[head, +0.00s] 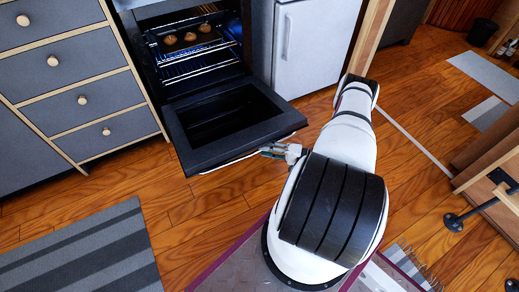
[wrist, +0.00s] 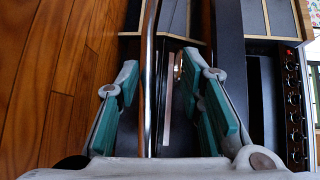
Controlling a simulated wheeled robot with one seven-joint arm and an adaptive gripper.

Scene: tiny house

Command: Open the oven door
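The black oven (head: 178,88) stands between the drawers and a white cabinet. Its door (head: 181,136) is hinged down, far open and close to level, and the lit inside shows. The thin metal handle (head: 232,161) runs along the door's outer edge; in the wrist view the handle (wrist: 149,70) runs upright through the picture. My gripper (head: 271,152) is at the right part of that edge. In the wrist view, my gripper (wrist: 158,78) has its fingers apart, with the handle between them and gaps visible on both sides. Part of the handle is hidden by my gripper in the head view.
Wire racks and a tray with several round brown items (head: 190,37) are inside the oven. Grey drawers (head: 80,70) stand at left, a white cabinet (head: 312,45) at right. A striped rug (head: 85,255) lies at lower left. Wooden floor in front of the door is clear.

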